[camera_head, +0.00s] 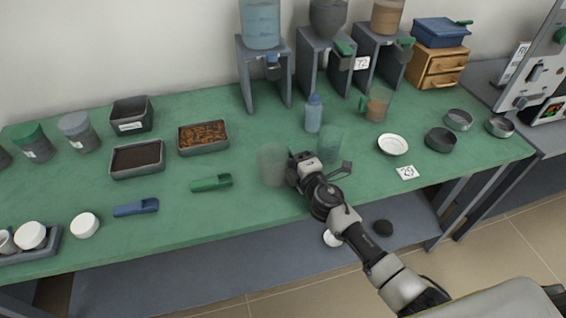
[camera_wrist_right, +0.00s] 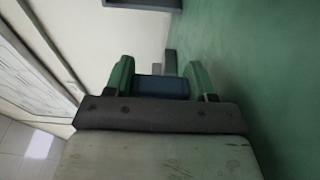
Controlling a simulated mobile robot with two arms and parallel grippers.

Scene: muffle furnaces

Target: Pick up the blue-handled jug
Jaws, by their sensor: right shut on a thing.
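A clear, pale jug (camera_head: 271,165) stands on the green table near its front edge in the head view. My right gripper (camera_head: 294,166) is at the jug's right side, where it hides the handle in the head view. In the right wrist view a dark blue handle (camera_wrist_right: 163,88) sits between the two green finger pads of my right gripper (camera_wrist_right: 160,80), which is shut on it. The jug's body cannot be made out in the wrist view. My left gripper is not in view.
A second clear jug (camera_head: 331,143) stands close right of my gripper, with a blue-capped bottle (camera_head: 313,114) behind it. A jug with brown contents (camera_head: 377,104) is farther back. A green scoop (camera_head: 211,183) lies to the left. A white dish (camera_head: 393,145) is to the right.

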